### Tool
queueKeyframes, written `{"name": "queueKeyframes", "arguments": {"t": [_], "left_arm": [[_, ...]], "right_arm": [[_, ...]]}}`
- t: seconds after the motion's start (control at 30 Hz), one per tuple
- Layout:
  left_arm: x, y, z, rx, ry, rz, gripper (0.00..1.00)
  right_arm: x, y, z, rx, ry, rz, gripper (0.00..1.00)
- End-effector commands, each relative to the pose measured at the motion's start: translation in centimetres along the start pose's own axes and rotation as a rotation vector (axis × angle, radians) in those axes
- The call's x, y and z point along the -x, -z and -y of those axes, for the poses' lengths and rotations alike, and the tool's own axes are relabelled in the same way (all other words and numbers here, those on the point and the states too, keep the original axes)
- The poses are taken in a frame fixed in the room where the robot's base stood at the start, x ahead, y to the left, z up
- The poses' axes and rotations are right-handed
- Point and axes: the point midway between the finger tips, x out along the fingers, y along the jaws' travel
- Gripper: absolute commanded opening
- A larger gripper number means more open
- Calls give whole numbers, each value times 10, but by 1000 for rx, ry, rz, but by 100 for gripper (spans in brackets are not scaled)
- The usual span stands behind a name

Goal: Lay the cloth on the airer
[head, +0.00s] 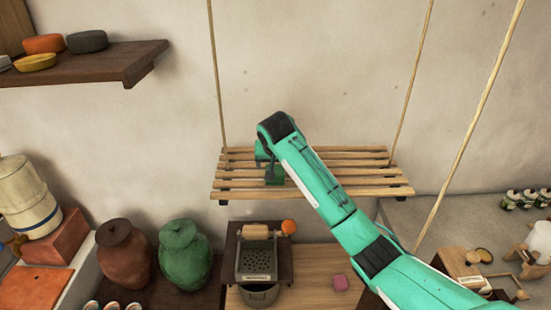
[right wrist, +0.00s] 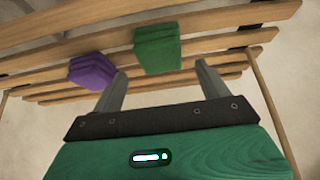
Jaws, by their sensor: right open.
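The airer (head: 340,182) is a rack of pale wooden slats hung on ropes in front of the wall; its slats also fill the top of the right wrist view (right wrist: 220,22). A green folded cloth (right wrist: 157,47) lies on the slats, and a dark green patch of it shows in the head view (head: 274,176). A purple folded bundle (right wrist: 92,72) lies beside it on the slats; my arm seems to hide it in the head view. My right gripper (right wrist: 162,84) is open, its fingers apart and empty, close to the green cloth. My left gripper is out of view.
A dark shelf (head: 100,66) juts out at upper left. Ropes (head: 470,125) run up beside my arm. The right slats are bare.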

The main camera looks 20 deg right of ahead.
Motion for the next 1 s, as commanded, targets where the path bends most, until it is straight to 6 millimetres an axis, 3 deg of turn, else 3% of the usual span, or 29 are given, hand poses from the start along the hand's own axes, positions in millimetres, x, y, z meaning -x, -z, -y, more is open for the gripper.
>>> {"name": "queueKeyframes", "arguments": {"t": [0.03, 0.2, 0.43, 1.0], "left_arm": [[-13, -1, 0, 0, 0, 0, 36], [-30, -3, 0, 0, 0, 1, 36], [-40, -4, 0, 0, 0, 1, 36], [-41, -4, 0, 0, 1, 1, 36]], "right_arm": [[8, -1, 1, 0, 5, -7, 77], [44, -1, 1, 0, 4, -6, 77], [79, 0, 0, -1, 1, -3, 77], [86, -1, 0, 1, 1, 0, 77]]}}
